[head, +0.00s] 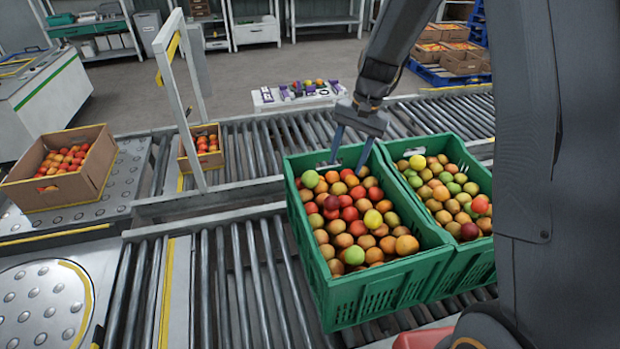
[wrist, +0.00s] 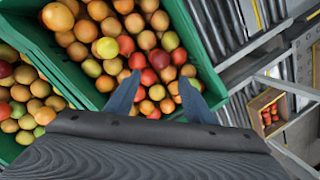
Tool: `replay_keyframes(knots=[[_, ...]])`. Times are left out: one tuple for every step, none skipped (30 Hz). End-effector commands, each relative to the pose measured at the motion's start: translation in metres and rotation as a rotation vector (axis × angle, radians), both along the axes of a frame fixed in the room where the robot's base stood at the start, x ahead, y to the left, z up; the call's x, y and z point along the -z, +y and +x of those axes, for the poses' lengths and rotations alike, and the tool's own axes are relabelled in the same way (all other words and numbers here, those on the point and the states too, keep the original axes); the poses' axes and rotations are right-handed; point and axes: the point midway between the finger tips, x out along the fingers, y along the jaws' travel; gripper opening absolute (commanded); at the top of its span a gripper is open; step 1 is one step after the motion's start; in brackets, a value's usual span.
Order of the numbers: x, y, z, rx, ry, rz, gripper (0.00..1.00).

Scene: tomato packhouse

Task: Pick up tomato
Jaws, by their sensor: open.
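Many tomatoes (head: 349,214) in red, orange, green and yellow fill a green crate (head: 375,294) on the roller conveyor. A second green crate (head: 466,270) with more tomatoes (head: 441,193) stands against its right side. My gripper (head: 348,160) is open and empty, over the far part of the left crate. In the wrist view, my gripper (wrist: 160,90) has its two blue fingers apart, with red tomatoes (wrist: 159,60) between and beyond the tips. I cannot tell whether the fingers touch any tomato. Tomatoes under the gripper body are hidden.
A cardboard box of tomatoes (head: 84,192) stands at the left, and a smaller cardboard box (head: 184,160) sits on the far conveyor behind a white frame (head: 178,95). The near rollers (head: 235,275) left of the crates are clear. A small display (head: 298,95) stands behind.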

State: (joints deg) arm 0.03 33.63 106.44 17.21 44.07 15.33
Motion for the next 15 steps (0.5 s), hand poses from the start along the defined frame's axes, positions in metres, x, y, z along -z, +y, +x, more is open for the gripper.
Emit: replay_keyframes(knots=[[0.011,0.007,0.020,0.040,0.024,0.024,0.48],[0.017,0.011,0.031,0.064,0.037,0.040,0.48],[0.023,0.017,0.044,0.097,0.055,0.060,0.48],[0.028,0.021,0.053,0.116,0.067,0.075,0.48],[0.033,0.025,0.062,0.138,0.079,0.090,0.48],[0.040,0.030,0.072,0.162,0.095,0.107,0.48],[0.044,0.034,0.079,0.180,0.105,0.119,0.48],[0.048,0.037,0.085,0.195,0.115,0.130,0.48],[0.053,0.041,0.093,0.215,0.126,0.145,0.48],[0.056,0.043,0.097,0.226,0.135,0.154,0.48],[0.059,0.045,0.101,0.236,0.141,0.162,0.48],[0.062,0.048,0.106,0.247,0.148,0.172,0.48],[0.064,0.049,0.108,0.255,0.154,0.177,0.48],[0.065,0.050,0.110,0.260,0.157,0.182,0.48],[0.067,0.052,0.112,0.266,0.162,0.187,0.48]])
